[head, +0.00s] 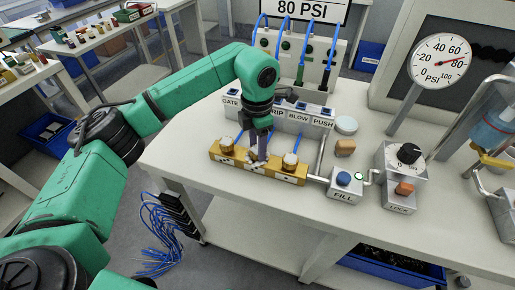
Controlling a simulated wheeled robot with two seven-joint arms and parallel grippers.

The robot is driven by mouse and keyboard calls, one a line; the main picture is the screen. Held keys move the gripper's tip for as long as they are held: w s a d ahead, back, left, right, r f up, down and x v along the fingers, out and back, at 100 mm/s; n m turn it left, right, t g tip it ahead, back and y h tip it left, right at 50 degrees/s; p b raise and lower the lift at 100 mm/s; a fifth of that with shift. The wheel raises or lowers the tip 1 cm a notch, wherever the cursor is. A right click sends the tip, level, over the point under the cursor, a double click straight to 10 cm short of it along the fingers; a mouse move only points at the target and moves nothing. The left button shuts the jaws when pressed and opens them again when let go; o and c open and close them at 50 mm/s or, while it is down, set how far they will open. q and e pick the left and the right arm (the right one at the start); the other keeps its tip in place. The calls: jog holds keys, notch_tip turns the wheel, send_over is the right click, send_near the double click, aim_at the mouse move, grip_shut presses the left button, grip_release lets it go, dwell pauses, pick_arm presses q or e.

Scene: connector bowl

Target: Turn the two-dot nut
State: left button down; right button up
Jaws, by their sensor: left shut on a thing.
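The left nut (227,143) and the right nut (290,161) stand free on either side. Marks on the block are too small to read, so I cannot count dots. My right gripper is not in view.
A FILL box (344,187) with a blue button and a dial box (401,158) stand to the right. A pressure gauge (440,62) reads near 80. The bench front (240,197) is clear.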

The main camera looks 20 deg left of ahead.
pick_arm(q)
jog(key=m+b, duration=0.1)
jog(key=m, duration=0.5)
jog(key=shift+b, duration=0.4)
jog(key=m, duration=0.5)
jog(key=shift+w+r+m+b, duration=0.1)
jog(key=shift+r+m+b, duration=0.05)
jog(key=shift+m+b, duration=0.25)
jog(key=shift+c, duration=2.1)
grip_release()
jog(key=shift+o, duration=0.6)
